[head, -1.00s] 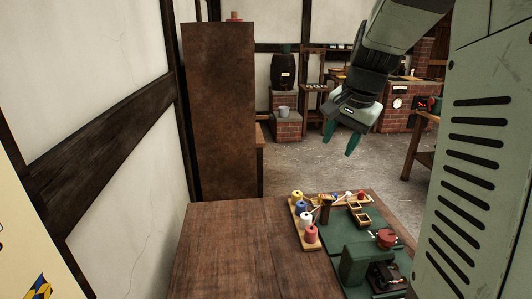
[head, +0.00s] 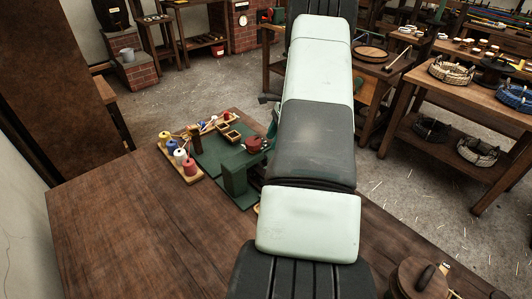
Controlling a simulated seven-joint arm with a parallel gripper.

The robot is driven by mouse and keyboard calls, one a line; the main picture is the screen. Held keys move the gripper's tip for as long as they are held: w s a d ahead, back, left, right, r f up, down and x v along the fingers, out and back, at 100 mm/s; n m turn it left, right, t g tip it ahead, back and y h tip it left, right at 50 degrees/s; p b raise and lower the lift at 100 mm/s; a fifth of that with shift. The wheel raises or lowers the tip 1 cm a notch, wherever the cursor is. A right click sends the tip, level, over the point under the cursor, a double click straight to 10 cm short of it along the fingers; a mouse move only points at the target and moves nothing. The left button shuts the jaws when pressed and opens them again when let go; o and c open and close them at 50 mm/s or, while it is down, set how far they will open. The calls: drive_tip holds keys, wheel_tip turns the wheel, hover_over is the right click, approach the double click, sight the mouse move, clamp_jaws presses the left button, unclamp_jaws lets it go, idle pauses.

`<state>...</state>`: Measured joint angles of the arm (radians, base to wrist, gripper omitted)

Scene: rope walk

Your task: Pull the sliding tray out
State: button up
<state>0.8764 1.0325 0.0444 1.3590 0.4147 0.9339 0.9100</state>
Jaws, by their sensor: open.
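I cannot make out for sure which part is the sliding tray. A dark green board (head: 212,160) lies on the brown table, with a green block (head: 234,178) standing upright at its near side. A small dark red round piece (head: 254,145) sits behind the block. Small open wooden boxes (head: 228,133) lie at the board's far side. My gripper (head: 272,124) is almost wholly hidden behind my arm; only a teal sliver, which looks like a finger, shows beside the red piece. It is open. Whether it touches anything is hidden.
A wooden rack of coloured spools (head: 181,159) stands left of the board. The brown table (head: 130,220) is clear at the left and front. A round wooden lidded thing (head: 418,281) is at the lower right. Shelves with coiled baskets (head: 451,71) stand at the right.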

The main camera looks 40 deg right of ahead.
drive_tip(key=x, duration=0.7)
clamp_jaws()
